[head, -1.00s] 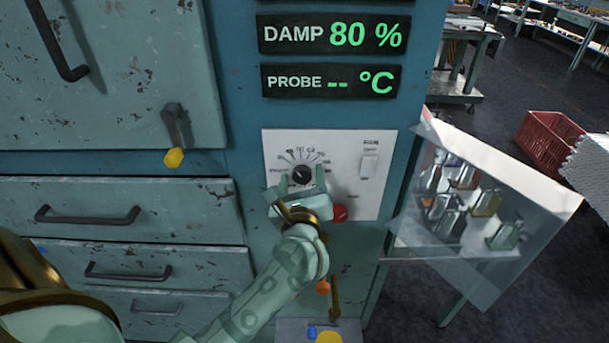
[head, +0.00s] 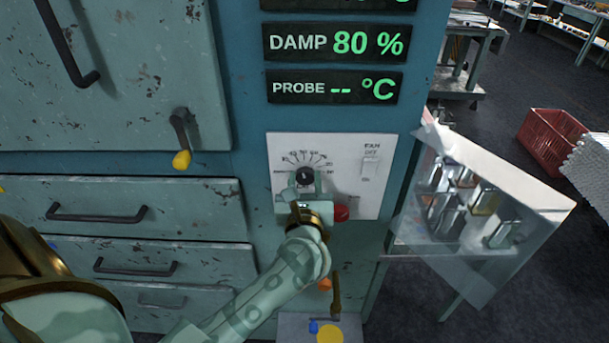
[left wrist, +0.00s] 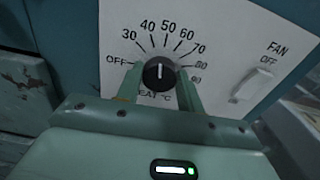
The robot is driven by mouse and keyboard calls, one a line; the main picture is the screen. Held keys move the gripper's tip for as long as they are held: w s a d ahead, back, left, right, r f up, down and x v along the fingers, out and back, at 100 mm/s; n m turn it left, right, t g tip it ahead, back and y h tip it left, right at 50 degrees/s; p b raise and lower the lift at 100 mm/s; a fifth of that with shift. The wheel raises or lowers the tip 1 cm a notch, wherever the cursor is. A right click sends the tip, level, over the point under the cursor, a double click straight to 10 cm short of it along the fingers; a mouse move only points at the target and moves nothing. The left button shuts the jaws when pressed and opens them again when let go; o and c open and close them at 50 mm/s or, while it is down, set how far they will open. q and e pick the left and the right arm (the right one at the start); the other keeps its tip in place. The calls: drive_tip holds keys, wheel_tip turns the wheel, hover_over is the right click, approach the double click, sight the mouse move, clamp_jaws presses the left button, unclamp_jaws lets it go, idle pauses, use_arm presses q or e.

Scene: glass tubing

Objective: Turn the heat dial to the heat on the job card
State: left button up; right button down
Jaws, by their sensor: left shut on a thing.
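The black heat dial (head: 304,176) sits on a white control panel (head: 350,190). In the left wrist view the dial (left wrist: 159,73) shows a scale running from OFF through 30 and up to 90. Its white pointer line faces upward, roughly between the 40 and 50 marks. My left gripper (head: 304,184) is shut on the dial, one finger on each side, as the left wrist view also shows (left wrist: 160,80). The fingers hide part of the panel's lower lettering. No job card can be made out. My right gripper is not in view.
A fan switch (head: 370,167) is right of the dial and a red button (head: 340,213) is close beside my gripper. Above are displays reading DAMP 80 % (head: 337,42) and PROBE -- °C (head: 334,88).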

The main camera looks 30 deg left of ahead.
use_arm(q)
drive_tip(key=m+p, duration=0.5)
drive_tip(key=m, duration=0.1)
drive_tip(key=shift+r+m+p, duration=0.2)
drive_tip(key=shift+m+p, duration=0.1)
drive_tip(key=shift+p, duration=0.1)
drive_tip(key=m+p, duration=0.2)
drive_tip(key=m, duration=0.1)
drive_tip(key=shift+f+p, duration=0.1)
drive_tip(key=shift+p, duration=0.25)
drive_tip(key=shift+f+m+p, duration=0.15)
drive_tip(key=shift+m+p, duration=0.6)
drive_tip(key=shift+m, duration=0.25)
drive_tip(key=o, duration=1)
drive_tip(key=shift+d, duration=0.1)
